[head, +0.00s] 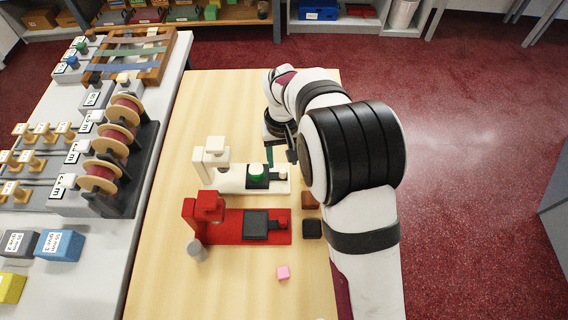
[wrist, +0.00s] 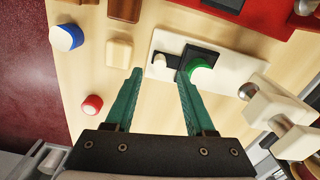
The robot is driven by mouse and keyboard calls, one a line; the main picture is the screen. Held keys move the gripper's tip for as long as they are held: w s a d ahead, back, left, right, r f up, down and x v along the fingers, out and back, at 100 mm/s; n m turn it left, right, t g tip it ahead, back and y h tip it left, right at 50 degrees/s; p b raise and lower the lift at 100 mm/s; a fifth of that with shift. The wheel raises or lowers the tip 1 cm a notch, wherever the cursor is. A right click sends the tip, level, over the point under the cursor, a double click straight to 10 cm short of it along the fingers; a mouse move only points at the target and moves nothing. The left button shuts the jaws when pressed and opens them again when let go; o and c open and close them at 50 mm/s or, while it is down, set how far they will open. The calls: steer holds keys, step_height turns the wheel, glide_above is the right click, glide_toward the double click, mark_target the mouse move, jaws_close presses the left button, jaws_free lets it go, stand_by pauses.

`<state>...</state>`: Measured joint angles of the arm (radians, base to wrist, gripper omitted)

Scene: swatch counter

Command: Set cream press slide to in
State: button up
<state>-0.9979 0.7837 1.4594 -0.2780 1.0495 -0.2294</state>
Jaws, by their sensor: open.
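The cream press has an upright post and head (head: 215,155) at the left end of its cream base (head: 228,181). A black slide plate (head: 258,184) sits on the base toward the right end, clear of the head, with a green round piece (head: 256,172) on it. The slide's white knob (head: 283,172) is on its right. In the wrist view the knob (wrist: 160,60) shows between and just beyond my two green fingertips, with the green piece (wrist: 201,71) to its right. My gripper (wrist: 160,74) is open and empty. It also shows in the head view (head: 280,154), close to the knob; contact cannot be told.
A red press (head: 222,226) stands nearer, parallel to the cream one. A counter with spools (head: 122,111) lies left.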

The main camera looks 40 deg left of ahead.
mark_target(283, 170)
step_height(283, 170, down, 5)
steer(key=shift+r, duration=0.15)
jaws_close()
stand_by(1.4)
